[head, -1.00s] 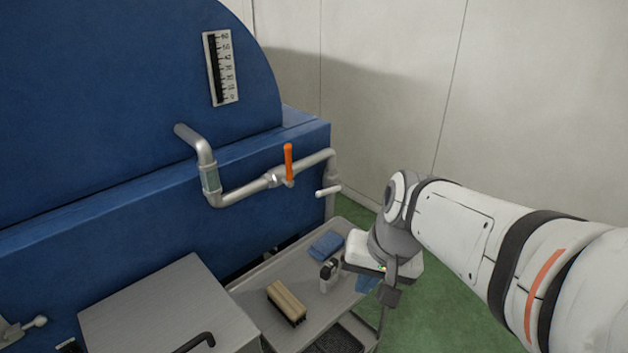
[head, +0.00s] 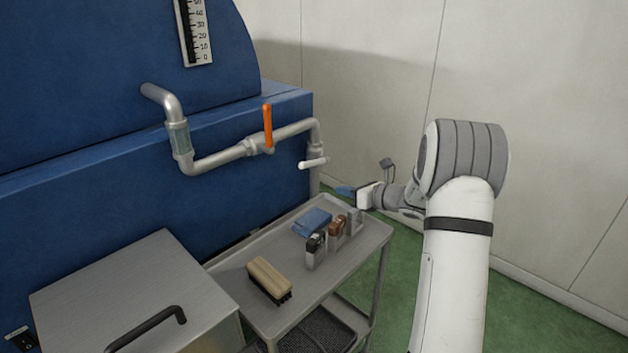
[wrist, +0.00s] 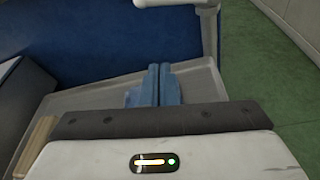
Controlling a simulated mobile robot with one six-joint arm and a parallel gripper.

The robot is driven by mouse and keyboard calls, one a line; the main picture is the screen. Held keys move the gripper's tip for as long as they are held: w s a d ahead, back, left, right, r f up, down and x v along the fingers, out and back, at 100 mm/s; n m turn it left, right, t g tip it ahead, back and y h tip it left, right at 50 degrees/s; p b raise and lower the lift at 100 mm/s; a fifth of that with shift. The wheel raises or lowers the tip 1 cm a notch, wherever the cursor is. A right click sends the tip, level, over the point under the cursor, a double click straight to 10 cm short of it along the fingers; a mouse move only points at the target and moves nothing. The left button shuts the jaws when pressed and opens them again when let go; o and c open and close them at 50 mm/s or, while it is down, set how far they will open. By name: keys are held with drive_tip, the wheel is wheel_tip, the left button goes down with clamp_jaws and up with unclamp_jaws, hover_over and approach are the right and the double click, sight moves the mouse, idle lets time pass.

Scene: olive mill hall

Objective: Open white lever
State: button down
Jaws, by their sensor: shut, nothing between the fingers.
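The white lever (head: 313,163) sticks out sideways from the lower end of the metal pipe, at the right edge of the blue tank. In the wrist view its white handle (wrist: 175,3) shows at the top edge, cut off. My gripper (head: 345,191) is to the right of and below the lever, apart from it, above the cart's right side. Its two blue fingers (wrist: 160,85) are together and empty in the wrist view, pointing towards the tank. An orange lever (head: 267,125) stands upright on the same pipe, further left.
A grey cart (head: 225,274) below the pipe carries a blue cloth (head: 312,222), a wooden brush (head: 269,279) and small bottles (head: 316,250). A metal box (head: 135,290) with a black handle stands left. Green floor (head: 400,265) is clear on the right.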

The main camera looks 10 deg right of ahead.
sight(315, 163)
drive_tip(key=shift+w+d+f, duration=0.1)
drive_tip(key=shift+d, duration=0.05)
drive_tip(key=x, duration=0.9)
drive_tip(key=w+r, duration=0.1)
drive_tip(key=w+a+r+p, duration=0.1)
drive_tip(key=r, duration=0.1)
drive_tip(key=shift+w+a+r, duration=0.1)
drive_tip(key=shift+w+r, duration=0.05)
drive_tip(key=shift+w, duration=0.25)
